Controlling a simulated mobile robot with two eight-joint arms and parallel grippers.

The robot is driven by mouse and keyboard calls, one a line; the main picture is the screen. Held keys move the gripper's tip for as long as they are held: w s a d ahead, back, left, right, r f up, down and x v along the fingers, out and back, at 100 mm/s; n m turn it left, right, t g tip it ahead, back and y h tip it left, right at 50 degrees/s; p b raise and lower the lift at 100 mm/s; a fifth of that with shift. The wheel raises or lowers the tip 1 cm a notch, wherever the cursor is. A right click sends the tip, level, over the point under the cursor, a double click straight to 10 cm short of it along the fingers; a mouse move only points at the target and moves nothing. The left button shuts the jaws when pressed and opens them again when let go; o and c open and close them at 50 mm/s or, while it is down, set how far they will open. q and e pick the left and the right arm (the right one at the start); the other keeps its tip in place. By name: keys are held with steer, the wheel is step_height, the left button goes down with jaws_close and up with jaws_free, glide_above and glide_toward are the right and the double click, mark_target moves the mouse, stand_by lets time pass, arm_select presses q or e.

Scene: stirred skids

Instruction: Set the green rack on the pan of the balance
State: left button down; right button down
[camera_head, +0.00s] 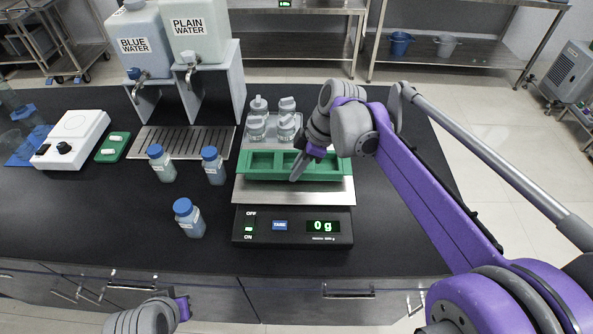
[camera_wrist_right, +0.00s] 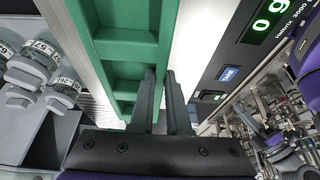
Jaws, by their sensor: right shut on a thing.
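The green rack (camera_head: 262,172), an open frame with several empty compartments, is over the rear part of the silver pan (camera_head: 290,192) of the balance (camera_head: 245,238). The balance display reads 0 g. I cannot tell whether the rack touches the pan. My right gripper (camera_head: 298,174) is shut on the rack's near long wall. The right wrist view shows its dark fingers (camera_wrist_right: 166,82) at that wall of the rack (camera_wrist_right: 125,48), with the pan (camera_wrist_right: 187,45) beside it. My left gripper (camera_head: 183,307) is at the bottom edge; its fingers are not clear.
Three blue-capped bottles (camera_head: 189,219) stand left of the balance. Several grey-capped bottles (camera_head: 257,127) stand on a tray behind the rack. A drip grate (camera_head: 180,142), two labelled water tanks (camera_head: 197,30) and a white stirrer (camera_head: 72,138) stand further left. The front left counter is clear.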

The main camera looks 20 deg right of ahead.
steer(key=shift+f, duration=0.35)
steer(key=shift+f, duration=0.15)
steer(key=c, duration=0.9)
jaws_free()
steer(key=shift+r, duration=0.3)
steer(key=v, duration=1.1)
steer(key=shift+d+r+p, duration=0.3)
steer(key=shift+p, duration=0.15)
steer(key=shift+s, duration=0.15)
